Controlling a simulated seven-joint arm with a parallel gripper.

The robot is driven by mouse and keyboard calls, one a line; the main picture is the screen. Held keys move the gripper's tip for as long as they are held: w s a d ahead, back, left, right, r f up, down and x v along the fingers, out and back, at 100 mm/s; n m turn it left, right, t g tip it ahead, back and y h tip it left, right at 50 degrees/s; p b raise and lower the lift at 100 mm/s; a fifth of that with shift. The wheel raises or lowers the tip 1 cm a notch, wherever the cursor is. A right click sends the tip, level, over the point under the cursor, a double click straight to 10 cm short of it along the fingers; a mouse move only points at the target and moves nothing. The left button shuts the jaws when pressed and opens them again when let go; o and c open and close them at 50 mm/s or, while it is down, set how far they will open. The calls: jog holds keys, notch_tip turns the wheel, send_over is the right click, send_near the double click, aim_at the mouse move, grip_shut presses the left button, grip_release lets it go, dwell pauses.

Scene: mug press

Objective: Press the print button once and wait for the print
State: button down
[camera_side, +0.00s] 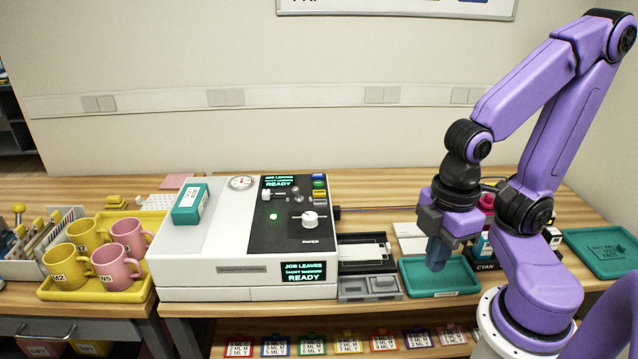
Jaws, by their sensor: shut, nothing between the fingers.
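The white press (205,255) stands left of centre with a black control panel (280,235) on top. I cannot read which one is the print button. A front display (303,271) and a rear display (277,181) both show "JOB LEAVES" and "READY". My gripper (436,266) is shut and empty, pointing down over a teal tray (468,272), right of the press and apart from the buttons.
A white knob (309,217) and a lever (267,194) stand on the panel. A teal box (190,203) lies on the press. A yellow tray (95,294) with pink and yellow mugs is at left. A grey slide unit (369,286) lies between press and teal tray. Ink bottles stand behind my gripper.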

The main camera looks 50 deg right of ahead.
jog(key=shift+w, duration=0.1)
dwell(0.3)
jog(key=w+a+m+t+y, duration=0.1)
jog(key=w+a+t+y, duration=0.15)
jog(key=w, duration=0.95)
notch_tip(320, 180, up, 2)
jog(key=m+t+h, duration=0.3)
jog(key=t+h, duration=0.1)
jog(key=t, duration=0.3)
send_over(321, 184)
jog(key=shift+a+r+g+y, duration=0.1)
jog(key=shift+g+y, duration=0.15)
jog(key=shift+y, duration=0.1)
jog(key=shift+f, duration=4.45)
jog(key=shift+f, duration=0.2)
